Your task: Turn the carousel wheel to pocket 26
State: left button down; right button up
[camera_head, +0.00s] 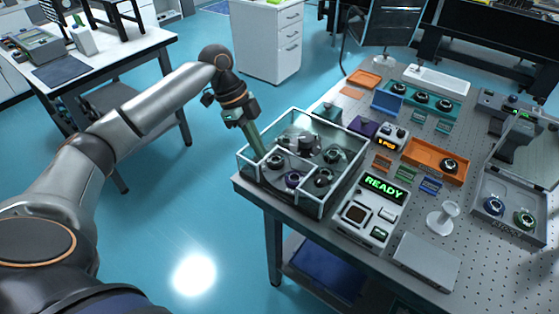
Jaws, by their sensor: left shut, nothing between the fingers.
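The carousel is a clear glass-walled box with white edges (322,212) at the near left corner of the optical table. Inside it, several dark round mounted parts, one with a purple tint (292,180), sit around a dark central hub (310,143). My left gripper (261,155) comes down from the upper left at the box's left side. Its long greenish fingers are shut and empty, with the tips at or inside the left rim. I cannot tell whether they touch the wheel. Pocket numbers are not readable. My right gripper is not in view.
A console (370,212) beside the box shows green "READY". A small unit (388,138) has an orange display, too small to read surely.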

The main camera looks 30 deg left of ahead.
aim_at(278, 187)
pick_arm(q)
jog(key=x, duration=0.8)
jog(key=shift+s+d+f+p, duration=0.15)
jog(key=shift+s+f+p, duration=0.15)
jog(key=shift+f, duration=0.05)
jog(key=shift+w+d+f, duration=0.1)
jog(key=shift+d+f, duration=0.05)
jog(key=shift+f, duration=0.3)
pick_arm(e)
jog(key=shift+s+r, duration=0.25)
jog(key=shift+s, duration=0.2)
pick_arm(q)
jog(key=shift+w, duration=0.1)
